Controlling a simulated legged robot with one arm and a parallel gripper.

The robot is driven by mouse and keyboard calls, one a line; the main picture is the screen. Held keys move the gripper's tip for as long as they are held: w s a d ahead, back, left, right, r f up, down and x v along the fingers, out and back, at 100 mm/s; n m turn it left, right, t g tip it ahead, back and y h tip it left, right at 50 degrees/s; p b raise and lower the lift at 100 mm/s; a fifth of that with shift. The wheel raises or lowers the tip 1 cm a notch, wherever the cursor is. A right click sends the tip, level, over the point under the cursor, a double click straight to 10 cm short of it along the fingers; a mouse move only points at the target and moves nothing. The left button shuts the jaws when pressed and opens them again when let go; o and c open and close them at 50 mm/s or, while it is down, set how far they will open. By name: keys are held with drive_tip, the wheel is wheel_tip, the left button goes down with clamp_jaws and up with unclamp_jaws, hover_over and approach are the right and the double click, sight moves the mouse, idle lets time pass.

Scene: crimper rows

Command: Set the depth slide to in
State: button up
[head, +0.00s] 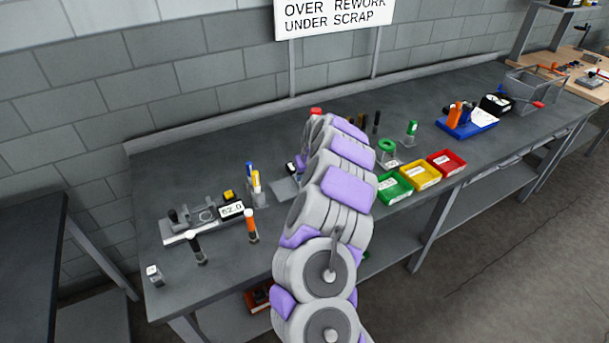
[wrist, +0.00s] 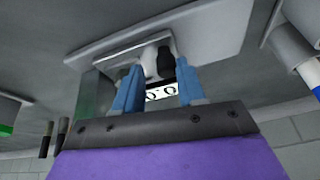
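My gripper (wrist: 159,72) shows two blue fingers set apart in the wrist view. In the gap between them are a light grey rounded part (wrist: 150,60) and a black part (wrist: 166,62) of a device on a pale grey base plate (wrist: 215,28). A white display with dark digits (wrist: 161,93) also shows between the fingers. I cannot tell whether the fingers touch these parts, or which part is the depth slide and how it is set.
On the workbench (head: 330,113), a fixture with an "82.0" display (head: 231,209), a pen holder (head: 259,197) and upright handled tools (head: 251,228) stand left of my arm. Green (head: 394,188), yellow (head: 420,176) and red (head: 446,163) trays stand right.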

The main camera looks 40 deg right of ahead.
drive_tip(key=shift+o, duration=0.6)
drive_tip(key=shift+d, duration=0.1)
drive_tip(key=shift+a, duration=0.25)
drive_tip(key=shift+a+r, duration=0.15)
drive_tip(key=shift+r, duration=0.1)
drive_tip(key=p+v, duration=0.3)
drive_tip(key=v, duration=1.3)
drive_tip(key=shift+d+r, duration=0.3)
drive_tip(key=shift+r, duration=0.05)
drive_tip(key=shift+s, duration=0.1)
drive_tip(key=shift+a, duration=0.1)
